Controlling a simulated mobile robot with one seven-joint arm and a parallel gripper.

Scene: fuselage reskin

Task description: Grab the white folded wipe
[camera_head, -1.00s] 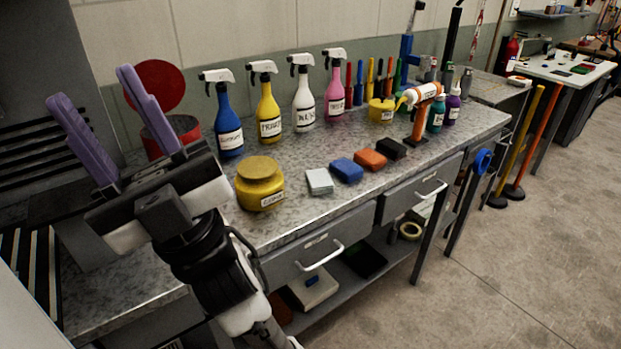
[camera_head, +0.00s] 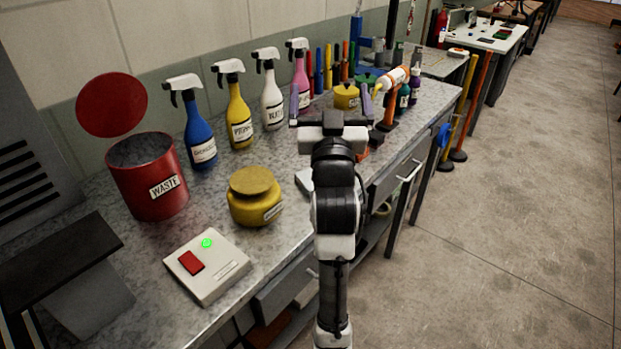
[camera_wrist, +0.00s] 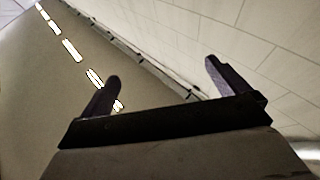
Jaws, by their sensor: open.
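The white folded wipe (camera_head: 304,181) lies on the grey bench top, to the right of the yellow jar. Only its left part shows in the head view; my arm hides the rest. My gripper (camera_head: 335,108) is open and empty, raised above the bench. Its two purple fingers are spread apart, and it covers the area beyond the wipe in the picture. In the wrist view, the open fingers (camera_wrist: 162,75) have nothing between them; the wipe is not in that view.
A yellow jar (camera_head: 254,197), a red waste bin (camera_head: 150,190) and a switch box (camera_head: 208,266) stand to the left. Spray bottles (camera_head: 238,117) line the back. An orange sponge (camera_head: 363,155) shows partly behind my arm. The wrist view shows wall panels and bright strips.

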